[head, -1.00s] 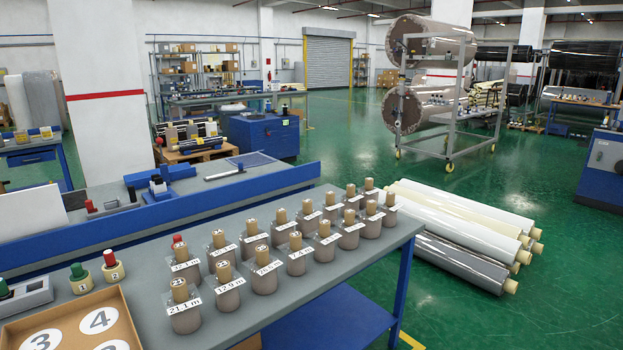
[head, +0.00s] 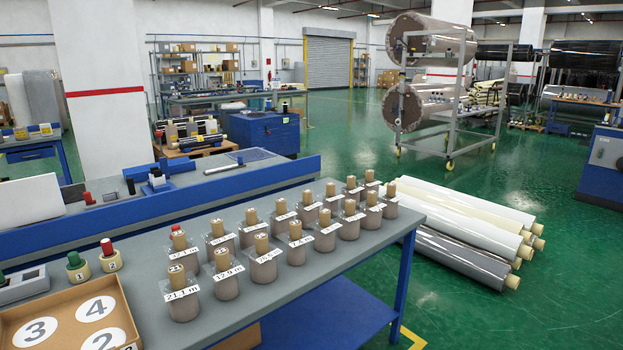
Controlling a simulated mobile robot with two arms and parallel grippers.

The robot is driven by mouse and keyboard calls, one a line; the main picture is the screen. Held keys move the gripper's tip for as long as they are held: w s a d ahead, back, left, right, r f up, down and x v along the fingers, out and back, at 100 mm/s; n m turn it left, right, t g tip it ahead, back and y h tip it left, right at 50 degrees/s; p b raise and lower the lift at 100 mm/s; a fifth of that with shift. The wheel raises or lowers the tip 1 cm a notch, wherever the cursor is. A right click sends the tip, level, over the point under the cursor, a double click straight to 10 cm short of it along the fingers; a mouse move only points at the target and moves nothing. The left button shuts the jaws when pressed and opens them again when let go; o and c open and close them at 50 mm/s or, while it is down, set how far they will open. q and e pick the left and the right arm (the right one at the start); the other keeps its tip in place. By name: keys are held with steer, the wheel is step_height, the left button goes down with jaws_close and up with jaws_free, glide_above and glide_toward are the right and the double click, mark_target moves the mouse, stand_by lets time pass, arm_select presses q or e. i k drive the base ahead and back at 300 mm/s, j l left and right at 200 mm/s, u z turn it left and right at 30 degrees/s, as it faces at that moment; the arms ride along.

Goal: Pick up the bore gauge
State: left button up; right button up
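I cannot make out the bore gauge for certain. A grey holder with dark recesses (head: 24,286) sits on the grey bench at the left edge of the head view. A green-topped part (head: 2,279) shows at that holder, cut off by the frame edge. To its right stand a cream ring marked 1 with a green knob (head: 77,266) and a cream ring marked 2 with a red knob (head: 109,256). Neither of my grippers is in view.
A cardboard tray (head: 128,312) with numbered white circles lies at the front left. Several labelled wrapped rolls (head: 182,304) stand in rows across the bench (head: 130,285). A blue rail (head: 230,186) runs behind. Large rolls (head: 465,260) lie on the floor at right.

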mark_target(106, 244)
steer(key=u, duration=1.05)
